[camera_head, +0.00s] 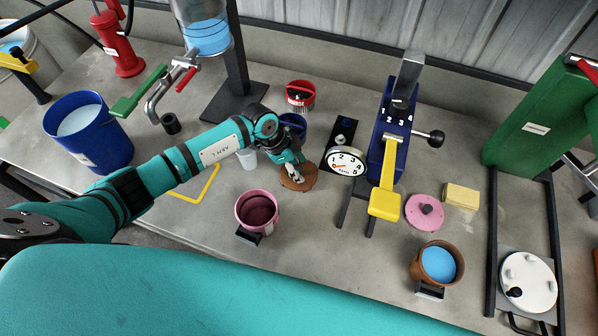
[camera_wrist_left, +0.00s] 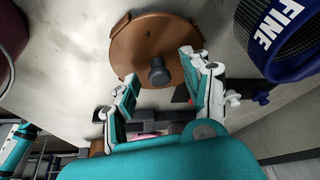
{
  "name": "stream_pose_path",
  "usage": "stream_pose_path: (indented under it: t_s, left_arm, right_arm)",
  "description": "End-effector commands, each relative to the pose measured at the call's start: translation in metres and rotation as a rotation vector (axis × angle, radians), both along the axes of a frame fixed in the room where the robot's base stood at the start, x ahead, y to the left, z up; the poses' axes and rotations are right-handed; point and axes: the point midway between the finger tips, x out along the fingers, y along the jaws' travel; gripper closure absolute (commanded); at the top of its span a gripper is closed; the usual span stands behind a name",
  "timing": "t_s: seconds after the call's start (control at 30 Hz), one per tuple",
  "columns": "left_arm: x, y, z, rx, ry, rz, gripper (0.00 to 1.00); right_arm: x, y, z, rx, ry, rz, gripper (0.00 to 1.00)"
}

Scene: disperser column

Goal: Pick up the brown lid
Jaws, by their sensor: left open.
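The brown lid (camera_head: 308,178) lies flat on the grey table, partly covered by my left gripper in the head view. In the left wrist view the round lid (camera_wrist_left: 148,40) shows small tabs on its rim and a dark knob (camera_wrist_left: 158,72). My left gripper (camera_head: 294,173) is over the lid, pointing down. In the left wrist view its fingers (camera_wrist_left: 160,73) are open, one on each side of the knob in the picture. No grip on the knob shows. My right gripper is not in view.
A blue container marked FINE (camera_wrist_left: 275,40) stands close beside the lid. A pink pot (camera_head: 257,210) is to the left, and a round dial (camera_head: 345,162) to the right. Further right are a yellow lever (camera_head: 385,203), a pink lid (camera_head: 424,212) and a brown pot (camera_head: 437,264).

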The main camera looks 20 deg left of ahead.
Motion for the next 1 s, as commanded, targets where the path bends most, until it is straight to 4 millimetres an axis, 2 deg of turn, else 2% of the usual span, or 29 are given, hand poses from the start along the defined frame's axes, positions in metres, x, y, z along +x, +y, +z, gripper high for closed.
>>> stream_pose_path:
  t_s: [0.1, 0.47, 0.77, 0.87, 1.0]
  left_arm:
    - [0.0, 0.0, 0.0, 0.0, 0.0, 0.0, 0.53]
    - [0.0, 0.0, 0.0, 0.0, 0.001, 0.0, 1.0]
    - [0.001, 0.0, 0.005, -0.001, 0.0, 0.0, 1.0]
    - [0.001, 0.0, 0.017, -0.002, -0.003, -0.001, 1.0]
    - [0.001, 0.0, 0.045, -0.001, -0.005, -0.003, 1.0]
  right_arm:
    - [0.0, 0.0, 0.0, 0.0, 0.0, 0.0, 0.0]
    - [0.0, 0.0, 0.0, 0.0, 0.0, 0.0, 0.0]
    - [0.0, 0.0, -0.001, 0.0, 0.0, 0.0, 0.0]
    - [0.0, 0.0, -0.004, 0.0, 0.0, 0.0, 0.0]
    - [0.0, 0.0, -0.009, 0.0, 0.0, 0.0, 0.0]
